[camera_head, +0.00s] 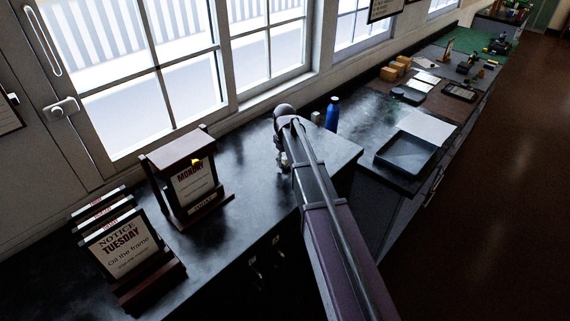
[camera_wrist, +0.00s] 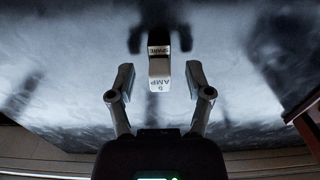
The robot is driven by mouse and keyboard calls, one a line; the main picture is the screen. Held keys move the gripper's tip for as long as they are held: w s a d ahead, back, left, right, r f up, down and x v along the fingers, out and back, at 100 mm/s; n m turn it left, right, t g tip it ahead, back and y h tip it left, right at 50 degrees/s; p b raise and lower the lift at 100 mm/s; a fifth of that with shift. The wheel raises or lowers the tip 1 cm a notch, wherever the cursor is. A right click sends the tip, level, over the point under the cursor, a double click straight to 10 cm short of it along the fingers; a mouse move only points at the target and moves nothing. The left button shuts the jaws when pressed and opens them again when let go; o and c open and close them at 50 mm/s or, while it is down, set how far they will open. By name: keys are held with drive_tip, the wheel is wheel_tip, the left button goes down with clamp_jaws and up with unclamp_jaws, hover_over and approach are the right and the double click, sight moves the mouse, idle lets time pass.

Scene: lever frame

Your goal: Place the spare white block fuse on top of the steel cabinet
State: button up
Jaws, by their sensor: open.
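The white block fuse (camera_wrist: 159,68), marked "SPARE" and "5 AMP", shows in the wrist view between the two fingertips of my gripper (camera_wrist: 160,80). A gap is seen on each side of it, and the fingers are open. I cannot tell whether it rests on the dark top below. In the head view my gripper (camera_head: 284,158) is low over the right end of a dark glossy top (camera_head: 255,185), mostly hidden by my arm. Doors with handles (camera_head: 265,265) show below this top; I cannot tell whether this is the steel cabinet. The fuse cannot be made out there.
A wooden frame with a "MONDAY" card (camera_head: 195,178) and a rack of notice cards (camera_head: 118,245) stand left of my gripper. A blue bottle (camera_head: 332,114) stands behind it. A dark tray (camera_head: 406,153) lies to the right. Windows line the back. The top between frame and gripper is clear.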

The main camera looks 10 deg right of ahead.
sight(285, 158)
clamp_jaws()
drive_tip(key=shift+r, duration=0.2)
wheel_tip(285, 158, up, 4)
drive_tip(key=p, duration=0.4)
drive_tip(key=shift+f, duration=0.15)
drive_tip(key=s, duration=1)
drive_tip(key=s+r+p, duration=0.1)
drive_tip(key=s, duration=0.5)
drive_tip(key=shift+d, duration=0.1)
drive_tip(key=shift+f, duration=0.1)
